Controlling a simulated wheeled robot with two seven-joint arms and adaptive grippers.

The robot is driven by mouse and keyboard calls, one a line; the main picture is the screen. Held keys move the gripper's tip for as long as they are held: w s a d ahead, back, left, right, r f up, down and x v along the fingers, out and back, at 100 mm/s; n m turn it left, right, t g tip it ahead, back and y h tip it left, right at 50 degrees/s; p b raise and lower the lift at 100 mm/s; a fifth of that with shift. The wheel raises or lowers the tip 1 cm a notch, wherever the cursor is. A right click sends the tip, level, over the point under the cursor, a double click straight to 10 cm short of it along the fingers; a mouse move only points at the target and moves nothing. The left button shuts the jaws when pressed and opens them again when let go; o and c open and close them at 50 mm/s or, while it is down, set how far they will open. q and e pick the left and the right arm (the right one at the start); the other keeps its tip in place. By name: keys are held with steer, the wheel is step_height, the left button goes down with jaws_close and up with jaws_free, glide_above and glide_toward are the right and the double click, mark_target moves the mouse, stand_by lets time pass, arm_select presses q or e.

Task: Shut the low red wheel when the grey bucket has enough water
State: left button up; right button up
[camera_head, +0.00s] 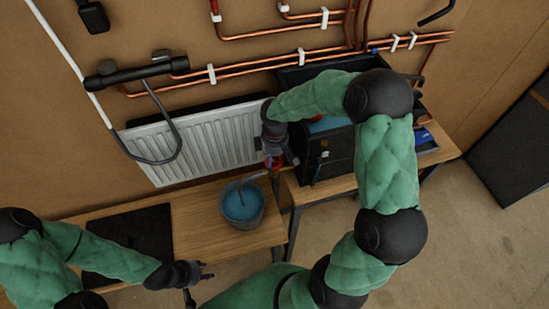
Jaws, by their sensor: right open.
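The grey bucket (242,204) stands upright on the wooden bench below the radiator, with blue water (241,203) inside. A thin grey spout or hose (254,177) reaches over its rim. The low red wheel (277,162) shows only as a small red patch beside the radiator's lower right corner. My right gripper (274,158) is open and right at the wheel, hiding much of it; I cannot tell whether it touches. My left gripper (206,270) is in front of the bench, well away from the bucket; its small fingers do not show clearly whether they are open.
A white radiator (200,142) hangs on the brown wall behind the bench (190,220). A black box (325,155) stands right of the wheel, partly behind my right arm. A black mat (135,232) lies at the left. Copper pipes (250,66) run above.

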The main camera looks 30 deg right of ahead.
steer(key=shift+f, duration=0.1)
steer(key=c, duration=1.1)
steer(key=m+b, duration=0.3)
steer(key=shift+s+a+f+m+b, duration=0.1)
steer(key=shift+a+f+m+b, duration=0.05)
steer(key=shift+f+m+b, duration=0.15)
steer(key=shift+c, duration=0.2)
steer(key=shift+m+b, duration=0.9)
steer(key=shift+m, duration=0.3)
steer(key=shift+s+a+m+b, duration=0.1)
steer(key=shift+s+m+b, duration=0.1)
steer(key=shift+m+b, duration=1)
steer(key=shift+m, duration=0.4)
steer(key=o, duration=1.1)
steer(key=shift+o, duration=0.2)
steer(key=shift+r, duration=0.2)
steer(key=shift+w+r, duration=0.15)
